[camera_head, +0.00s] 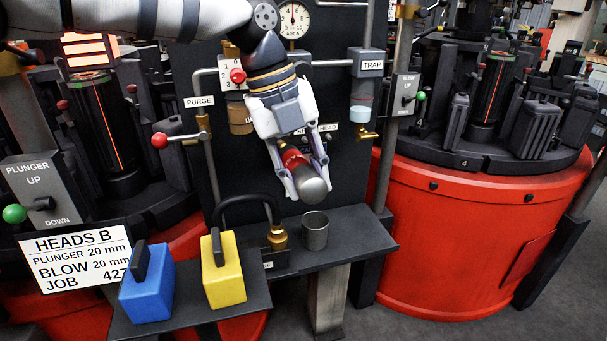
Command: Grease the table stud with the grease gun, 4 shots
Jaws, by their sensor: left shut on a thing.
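My left gripper (300,178) comes down from the top, in front of the dark panel. It is shut on a grey, round-ended body with a red part, which looks like the grease gun (316,190). The gripper's fingers hide much of it. It is held above the shelf, over an open grey metal cup (315,231), and looks apart from it. A brass fitting (278,239) stands on the shelf left of the cup, at the end of a black curved hose or handle. I cannot tell which part is the table stud. My right gripper is not in view.
Red-handled valves and pipes line the panel. A red round machine table (460,235) with black moulds stands at right.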

